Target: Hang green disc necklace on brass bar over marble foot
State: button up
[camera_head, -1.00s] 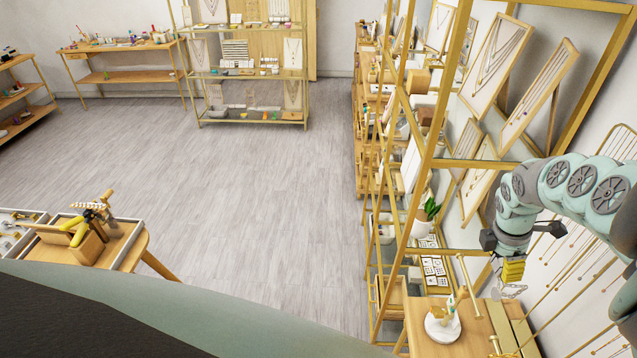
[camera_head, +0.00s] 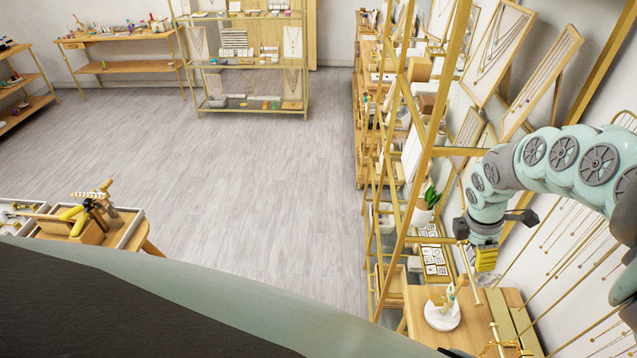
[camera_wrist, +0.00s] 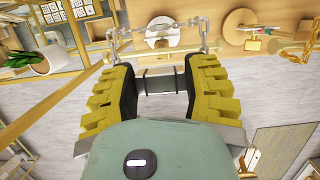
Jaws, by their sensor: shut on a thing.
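My gripper (camera_head: 487,259) is above the table at the lower right, close to the upper right of the brass bar (camera_head: 468,272).
The wooden table (camera_head: 415,322) also carries a gold stand (camera_head: 503,345) at its front. A brass shelf frame (camera_head: 420,185) with a potted plant (camera_head: 432,200) rises close behind. Slanted necklace rods (camera_head: 570,245) are on the right. The grey floor (camera_head: 270,200) is open on the left.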

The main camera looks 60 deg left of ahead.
aim_at(468, 256)
jog(key=shift+s+a, duration=0.25)
jog(key=shift+s+f+b, duration=0.1)
jog(key=shift+f+b, duration=0.2)
jog(key=shift+f, duration=0.05)
notch_tip(468, 256, down, 3)
jog(key=b, duration=0.3)
jog(key=shift+a, duration=0.1)
jog(key=shift+s+a+f+b, duration=0.1)
jog(key=shift+s+f+b, duration=0.05)
jog(key=shift+f+b, duration=0.3)
jog(key=o, duration=1.3)
jog(key=shift+o, duration=0.4)
jog(key=c, duration=0.4)
